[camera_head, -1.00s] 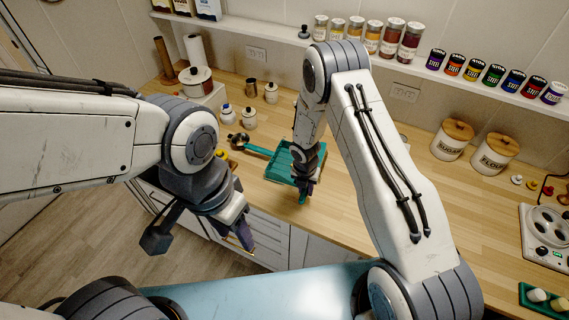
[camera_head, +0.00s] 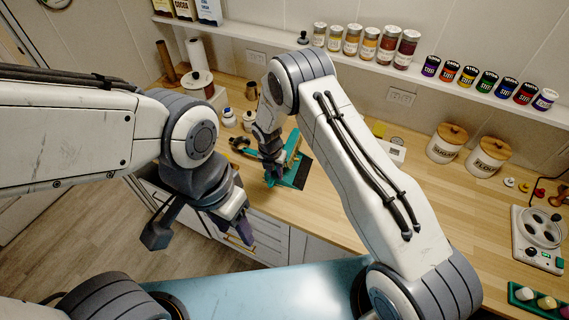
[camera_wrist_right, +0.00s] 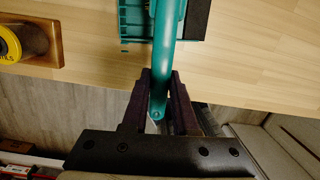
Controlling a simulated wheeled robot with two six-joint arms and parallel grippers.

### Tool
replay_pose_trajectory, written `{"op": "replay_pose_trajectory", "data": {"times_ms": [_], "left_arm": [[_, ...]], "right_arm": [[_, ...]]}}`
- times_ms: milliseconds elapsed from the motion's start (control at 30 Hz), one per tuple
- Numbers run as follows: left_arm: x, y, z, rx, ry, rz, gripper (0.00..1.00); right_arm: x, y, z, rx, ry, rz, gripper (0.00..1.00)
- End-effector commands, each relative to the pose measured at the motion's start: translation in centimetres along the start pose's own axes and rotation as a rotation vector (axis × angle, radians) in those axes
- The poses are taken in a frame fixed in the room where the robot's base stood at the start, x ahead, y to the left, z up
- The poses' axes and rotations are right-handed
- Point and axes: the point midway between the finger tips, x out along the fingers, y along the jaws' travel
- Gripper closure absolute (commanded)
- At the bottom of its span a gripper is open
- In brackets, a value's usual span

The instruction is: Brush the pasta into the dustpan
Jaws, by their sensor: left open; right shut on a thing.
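My right gripper (camera_head: 271,174) is shut on the teal handle of the brush (camera_wrist_right: 167,48), whose end pokes out between the fingers in the right wrist view. The brush's dark bristles (camera_head: 303,172) show to the right of the gripper. The teal dustpan (camera_wrist_right: 133,32) lies on the counter beside and behind the brush handle; my gripper and the brush partly cover it in the head view. My left gripper (camera_head: 240,232) is open and empty, in front of the counter's edge. I cannot make out any pasta.
Small jars (camera_head: 228,117) and a lidded pot (camera_head: 197,83) stand behind. Sugar and flour canisters (camera_head: 487,155) are at the right. In the wrist view, a yellow-rimmed object (camera_wrist_right: 10,43) sits in a wooden holder.

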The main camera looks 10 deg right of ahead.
Motion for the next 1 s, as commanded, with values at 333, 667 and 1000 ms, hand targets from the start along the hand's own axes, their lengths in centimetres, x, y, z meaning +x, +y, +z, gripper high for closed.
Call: {"op": "replay_pose_trajectory", "data": {"times_ms": [333,667,1000], "left_arm": [[0.1,0.0,0.0,0.000,-0.001,0.000,0.50],[0.1,0.0,0.0,0.000,-0.001,0.000,0.50],[0.1,0.0,0.0,0.000,-0.001,0.000,0.50]], "right_arm": [[-3.5,-4.1,0.4,0.002,-0.001,0.000,1.00],[-3.5,-4.1,0.4,0.001,-0.001,0.000,1.00],[-3.5,-4.1,0.4,0.001,-0.001,0.000,1.00]]}}
